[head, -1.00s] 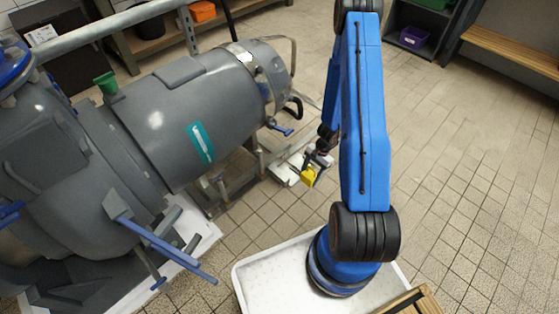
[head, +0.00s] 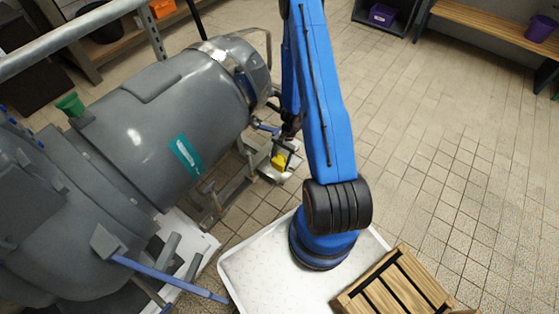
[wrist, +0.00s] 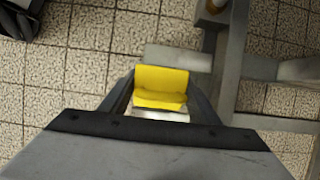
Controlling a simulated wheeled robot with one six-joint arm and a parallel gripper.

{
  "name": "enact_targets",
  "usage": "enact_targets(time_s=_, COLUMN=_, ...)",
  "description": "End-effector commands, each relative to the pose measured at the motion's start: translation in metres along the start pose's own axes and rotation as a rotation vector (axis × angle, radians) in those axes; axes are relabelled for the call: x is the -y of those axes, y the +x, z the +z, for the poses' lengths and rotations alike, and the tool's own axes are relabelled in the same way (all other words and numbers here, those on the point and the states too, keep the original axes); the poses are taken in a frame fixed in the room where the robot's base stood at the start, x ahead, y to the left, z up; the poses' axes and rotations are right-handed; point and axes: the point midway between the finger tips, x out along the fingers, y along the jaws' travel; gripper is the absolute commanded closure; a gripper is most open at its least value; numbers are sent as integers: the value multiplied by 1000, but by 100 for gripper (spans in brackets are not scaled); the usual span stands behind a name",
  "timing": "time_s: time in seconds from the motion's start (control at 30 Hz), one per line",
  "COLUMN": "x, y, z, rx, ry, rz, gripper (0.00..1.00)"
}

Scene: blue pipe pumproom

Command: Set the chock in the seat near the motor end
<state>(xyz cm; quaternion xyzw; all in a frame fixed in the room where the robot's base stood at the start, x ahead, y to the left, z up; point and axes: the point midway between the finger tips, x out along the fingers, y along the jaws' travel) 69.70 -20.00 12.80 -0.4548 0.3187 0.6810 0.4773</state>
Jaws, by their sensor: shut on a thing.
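The yellow chock (head: 278,162) is in my gripper (head: 285,154), low beside the frame under the grey motor (head: 165,120). In the wrist view the chock (wrist: 161,86) sits between the two fingers of my gripper (wrist: 161,95), which are shut on it. A pale grey plate (wrist: 178,58) shows just beyond the chock, joined to or beside the metal frame (wrist: 229,70). A whitish surface (wrist: 160,115) shows under the chock's near edge. I cannot tell whether either is the seat, or whether the chock touches anything.
Blue-handled levers (head: 170,278) stick out from the machine at lower left. A wooden crate (head: 395,285) stands at lower right. A shelf with a purple bin (head: 382,15) and a bench (head: 495,32) stand at the back. Tiled floor is open on the right.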

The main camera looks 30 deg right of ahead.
Motion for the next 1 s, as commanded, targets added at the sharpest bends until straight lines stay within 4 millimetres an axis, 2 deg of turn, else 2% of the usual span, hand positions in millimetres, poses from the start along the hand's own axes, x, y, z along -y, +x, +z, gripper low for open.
enact_targets(time_s=1.0, x=0, y=52, z=-22, rx=0, ry=0, rz=0, gripper=78)
